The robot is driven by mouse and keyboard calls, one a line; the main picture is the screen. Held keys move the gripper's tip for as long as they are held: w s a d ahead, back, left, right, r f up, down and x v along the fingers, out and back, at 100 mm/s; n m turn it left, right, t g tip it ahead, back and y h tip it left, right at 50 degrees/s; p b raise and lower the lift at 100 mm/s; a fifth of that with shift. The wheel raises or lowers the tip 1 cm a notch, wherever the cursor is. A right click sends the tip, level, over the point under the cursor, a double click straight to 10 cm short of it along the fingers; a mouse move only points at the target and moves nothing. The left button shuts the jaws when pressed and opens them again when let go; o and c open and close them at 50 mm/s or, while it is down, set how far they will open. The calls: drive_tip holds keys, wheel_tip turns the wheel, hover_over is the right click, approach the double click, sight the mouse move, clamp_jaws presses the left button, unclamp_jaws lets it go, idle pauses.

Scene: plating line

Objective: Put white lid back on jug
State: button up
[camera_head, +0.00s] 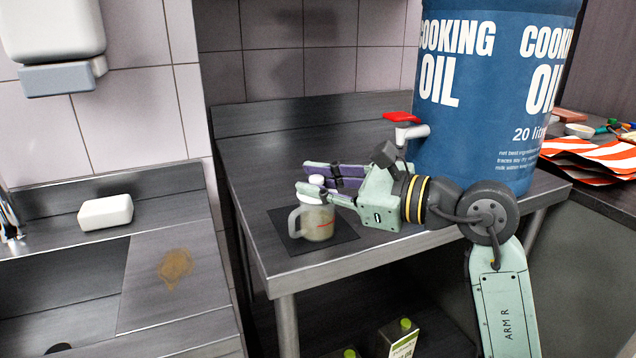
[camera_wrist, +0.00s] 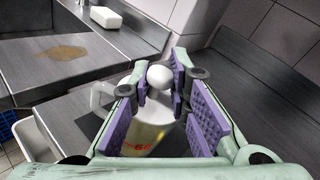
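The jug (camera_head: 318,224) is a clear, squat vessel with a grey-white handle and red marking, standing upright on a dark mat on the steel table. It also shows in the wrist view (camera_wrist: 142,138), partly behind my fingers. The white lid (camera_head: 312,196) with its round knob is at the jug's mouth; whether it is fully seated I cannot tell. The knob (camera_wrist: 160,76) lies between my purple fingertip pads. My gripper (camera_head: 318,182) reaches in level from the right and appears closed on the knob, though the contact is partly hidden.
A large blue cooking oil drum (camera_head: 468,120) with a red-handled tap (camera_head: 408,130) stands behind my arm. The dark mat (camera_head: 284,232) lies under the jug. A sink counter (camera_head: 160,290) with a white block (camera_head: 106,212) is at left, across a gap. The table behind the jug is clear.

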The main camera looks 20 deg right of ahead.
drive_tip(key=o, duration=0.5)
drive_tip(key=shift+s+d, duration=0.1)
drive_tip(key=v, duration=1.1)
drive_tip(key=shift+s+d, duration=0.2)
drive_tip(key=shift+s, duration=0.15)
